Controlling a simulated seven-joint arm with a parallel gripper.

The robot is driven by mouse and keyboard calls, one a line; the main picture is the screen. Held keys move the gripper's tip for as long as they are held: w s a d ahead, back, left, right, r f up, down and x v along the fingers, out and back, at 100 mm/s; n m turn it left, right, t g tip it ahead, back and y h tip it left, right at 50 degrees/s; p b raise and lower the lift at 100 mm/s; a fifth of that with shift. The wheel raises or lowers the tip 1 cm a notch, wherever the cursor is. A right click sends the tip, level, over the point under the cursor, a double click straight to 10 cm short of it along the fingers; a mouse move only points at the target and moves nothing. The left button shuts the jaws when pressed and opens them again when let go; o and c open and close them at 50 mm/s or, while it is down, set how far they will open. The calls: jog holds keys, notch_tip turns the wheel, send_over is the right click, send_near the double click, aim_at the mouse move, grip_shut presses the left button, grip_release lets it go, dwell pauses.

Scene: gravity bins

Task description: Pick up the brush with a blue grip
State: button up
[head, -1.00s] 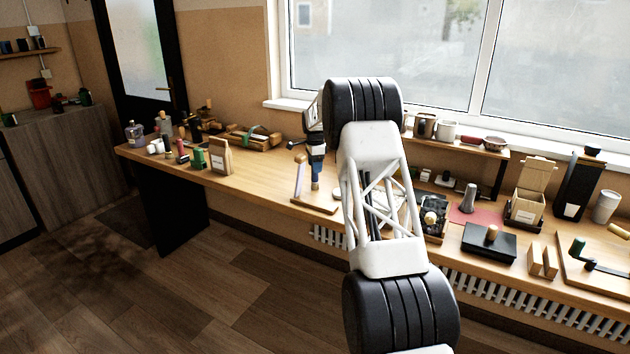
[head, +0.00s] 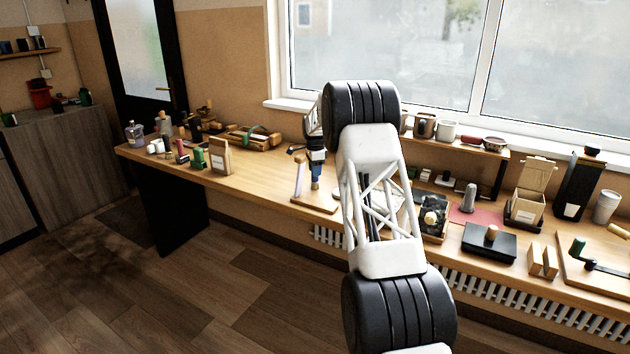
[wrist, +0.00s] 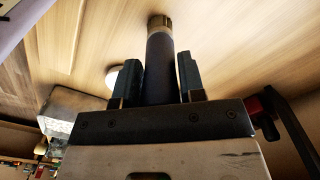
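The brush with a blue grip (head: 316,171) stands about upright over the bench, beside a small light wooden stand, with a wood-coloured lower end. In the wrist view its dark blue grip (wrist: 160,70) runs between my fingers, and a brown end points toward the wooden surface. My gripper (head: 316,158) points down at it from above. In the wrist view my gripper (wrist: 161,80) has a finger close against each side of the grip and looks shut on it. The bristles cannot be made out, and whether the lower end touches the bench is unclear.
The wooden stand (head: 299,177) with its upright post is just left of the brush. A black box (head: 489,242) and other tools crowd the bench at right. Bare bench lies left of the stand.

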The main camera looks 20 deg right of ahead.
grip_shut()
jog(key=shift+r, duration=0.15)
jog(key=shift+r, duration=1.75)
jog(key=shift+s, duration=0.6)
jog(key=s+a+r, duration=0.1)
jog(key=s+a, duration=0.1)
jog(key=s, duration=1.2)
jog(key=shift+s, duration=0.35)
jog(key=shift+r, duration=0.1)
